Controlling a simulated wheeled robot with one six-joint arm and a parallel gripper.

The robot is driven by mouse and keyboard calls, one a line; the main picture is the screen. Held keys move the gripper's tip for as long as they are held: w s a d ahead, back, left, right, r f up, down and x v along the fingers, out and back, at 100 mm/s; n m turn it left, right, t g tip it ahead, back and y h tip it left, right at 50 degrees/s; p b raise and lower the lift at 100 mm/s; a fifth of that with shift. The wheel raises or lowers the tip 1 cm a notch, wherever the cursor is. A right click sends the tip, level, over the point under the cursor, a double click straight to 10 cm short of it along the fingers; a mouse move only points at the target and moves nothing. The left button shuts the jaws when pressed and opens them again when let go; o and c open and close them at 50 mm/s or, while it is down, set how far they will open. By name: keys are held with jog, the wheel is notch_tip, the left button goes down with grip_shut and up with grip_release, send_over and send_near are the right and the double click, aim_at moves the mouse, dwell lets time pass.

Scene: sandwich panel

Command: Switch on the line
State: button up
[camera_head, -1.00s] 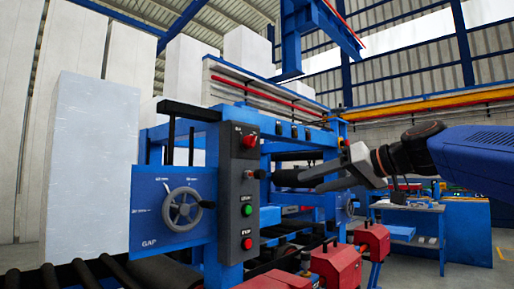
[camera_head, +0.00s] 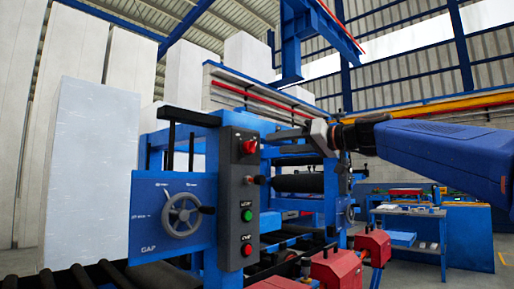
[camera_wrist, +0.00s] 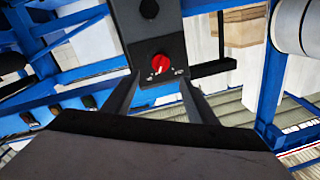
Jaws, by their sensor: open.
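The dark control box (camera_head: 238,200) stands upright on the blue machine frame. My gripper (camera_head: 270,143) is open, just right of the box at the red switch's height. In the wrist view the red switch (camera_wrist: 160,63) lies between and beyond the two fingers of my gripper (camera_wrist: 158,85). The switch's knob appears tilted there. Whether the fingers touch it cannot be told.
A handwheel (camera_head: 183,213) on a blue gap plate (camera_head: 150,235) is left of the box. A tall white block (camera_head: 88,170) stands at the far left. Red units (camera_head: 340,268) sit low at front right. A blue work table (camera_head: 415,230) stands behind.

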aim_at(255, 146)
jog(key=x, duration=0.9)
jog(key=shift+w+a, duration=0.15)
jog(key=shift+a, duration=0.1)
jog(key=c, duration=1.1)
jog(key=shift+o, duration=0.2)
jog(key=shift+m, duration=1.6)
jog(key=o, duration=1.1)
jog(key=shift+c, duration=0.2)
jog(key=v, duration=1.7)
jog(key=shift+d+f, duration=0.2)
jog(key=shift+f, duration=0.05)
